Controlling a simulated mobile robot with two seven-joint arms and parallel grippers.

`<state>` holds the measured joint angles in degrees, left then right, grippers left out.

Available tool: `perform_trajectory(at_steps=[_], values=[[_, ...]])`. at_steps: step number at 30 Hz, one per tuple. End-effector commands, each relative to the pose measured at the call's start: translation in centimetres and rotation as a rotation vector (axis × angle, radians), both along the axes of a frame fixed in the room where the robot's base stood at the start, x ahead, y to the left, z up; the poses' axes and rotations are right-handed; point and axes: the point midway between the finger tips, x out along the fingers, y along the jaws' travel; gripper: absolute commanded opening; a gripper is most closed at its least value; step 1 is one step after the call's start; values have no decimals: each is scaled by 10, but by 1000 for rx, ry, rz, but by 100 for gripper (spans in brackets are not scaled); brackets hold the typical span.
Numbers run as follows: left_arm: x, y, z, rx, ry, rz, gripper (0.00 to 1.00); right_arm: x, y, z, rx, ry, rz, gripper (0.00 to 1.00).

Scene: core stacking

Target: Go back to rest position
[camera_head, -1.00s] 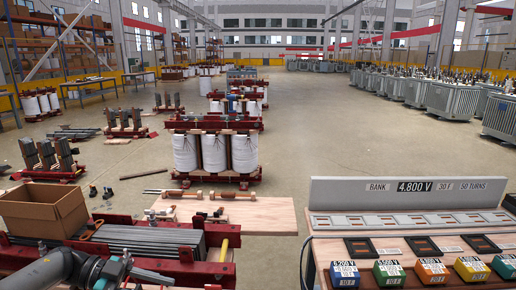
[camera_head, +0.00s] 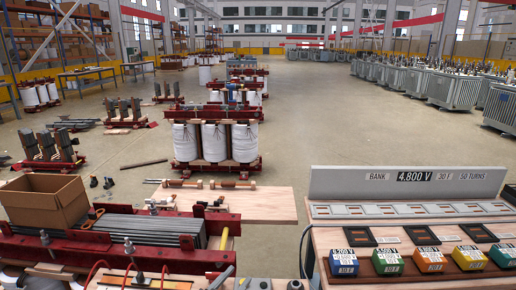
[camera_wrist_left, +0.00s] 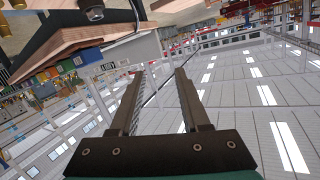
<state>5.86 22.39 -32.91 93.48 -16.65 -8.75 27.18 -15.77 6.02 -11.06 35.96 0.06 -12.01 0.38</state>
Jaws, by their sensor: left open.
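My left gripper (camera_wrist_left: 160,75) shows in the left wrist view with its two dark fingers spread apart and nothing between them. The view is steeply tilted, and the fingers stand out against the hall's ceiling and far structures, clear of any object. In the head view I cannot clearly make out the left gripper; my arm no longer covers the lower left. My right gripper shows in neither view.
A red core frame with stacked grey laminations (camera_head: 140,228) and a cardboard box (camera_head: 45,200) stand at front left. A wooden board (camera_head: 262,203) lies behind. A bench with coloured blocks (camera_head: 430,260) is at right. White coils (camera_head: 215,142) stand beyond; open floor lies between.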

Motion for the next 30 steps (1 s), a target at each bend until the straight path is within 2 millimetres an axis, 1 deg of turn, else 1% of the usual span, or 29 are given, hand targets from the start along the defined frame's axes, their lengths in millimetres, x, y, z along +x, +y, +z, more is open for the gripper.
perform_trajectory(at_steps=[1, 5, 8, 11, 15, 18, 21, 30], values=[[-10, 4, -4, -3, 49, 54, 46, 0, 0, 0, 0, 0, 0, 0], [-36, 23, -17, 16, 193, 184, 46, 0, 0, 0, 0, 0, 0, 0], [-63, 39, -28, 37, 318, 266, 46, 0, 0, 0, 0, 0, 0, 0], [-96, 55, -38, 62, 454, 332, 46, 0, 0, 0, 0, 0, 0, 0], [-148, 75, -49, 101, 647, 394, 46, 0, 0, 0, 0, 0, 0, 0], [-181, 85, -52, 126, 757, 415, 46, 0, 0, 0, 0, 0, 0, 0], [-209, 93, -52, 147, 848, 425, 46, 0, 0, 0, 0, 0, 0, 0], [-280, 107, -47, 196, 1066, 428, 46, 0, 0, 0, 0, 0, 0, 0]])
